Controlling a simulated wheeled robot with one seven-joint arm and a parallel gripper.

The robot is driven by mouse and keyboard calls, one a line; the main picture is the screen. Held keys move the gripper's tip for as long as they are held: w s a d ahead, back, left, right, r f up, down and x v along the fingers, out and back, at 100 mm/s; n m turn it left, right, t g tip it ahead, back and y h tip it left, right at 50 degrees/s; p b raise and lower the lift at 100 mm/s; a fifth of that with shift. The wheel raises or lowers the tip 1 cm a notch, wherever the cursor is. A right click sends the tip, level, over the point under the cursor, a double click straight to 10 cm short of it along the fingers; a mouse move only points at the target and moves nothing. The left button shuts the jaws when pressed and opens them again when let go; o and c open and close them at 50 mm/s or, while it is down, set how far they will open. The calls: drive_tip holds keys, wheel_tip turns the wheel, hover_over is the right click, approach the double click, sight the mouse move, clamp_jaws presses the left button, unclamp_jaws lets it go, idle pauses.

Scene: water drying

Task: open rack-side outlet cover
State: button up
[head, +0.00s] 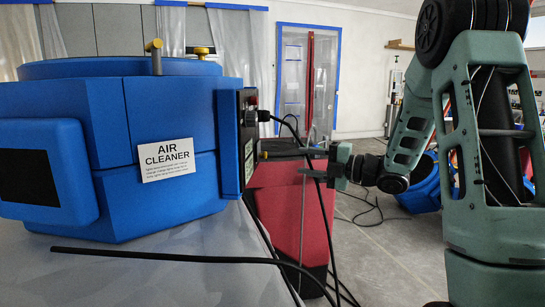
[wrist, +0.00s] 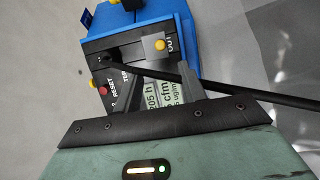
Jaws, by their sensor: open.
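The blue air cleaner (head: 75,115) stands on a pale surface, with a black control panel (head: 249,140) on its right side. In the wrist view, a grey square cover with a yellow knob (wrist: 155,46) sits on the panel (wrist: 120,75) beside lettering that seems to read "OUT". I cannot tell whether that cover is shut. My gripper (head: 298,163) is open and empty, facing the panel from the right. In the wrist view the fingers (wrist: 163,82) reach toward the panel, over a display with green-grey readouts. A black plug (head: 258,115) sits in the panel.
A black cable (wrist: 225,89) runs from the plug past the fingers. More cables hang beside a red and black box (head: 290,215) below my gripper. A loose black cable (head: 150,257) lies across the pale surface.

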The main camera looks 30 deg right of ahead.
drive_tip(key=x, duration=1)
drive_tip(key=shift+w+p, duration=0.25)
drive_tip(key=shift+p, duration=0.05)
drive_tip(key=shift+a, duration=0.1)
clamp_jaws()
